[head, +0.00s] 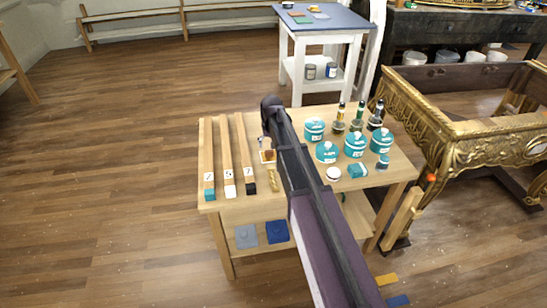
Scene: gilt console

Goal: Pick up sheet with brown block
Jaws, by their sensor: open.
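A small pale sheet with a brown block (267,156) appears to lie on the wooden table, just left of my arm, which partly covers it. It is small, so its details are hard to tell. My dark arm reaches from the bottom edge up over the table, ending in a rounded joint above the table's back edge. I cannot make out my gripper's fingers; they are hidden or out of view. A grey sheet with a block (246,236) and a blue sheet with a block (277,231) lie on the table's lower shelf.
Three numbered wooden strips (227,155) lie on the table's left. Teal tins (355,144) and dark bottles (357,116) stand right of my arm. A gilt console (450,125) stands close on the right. A blue-topped white table (322,20) is behind. Floor at left is clear.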

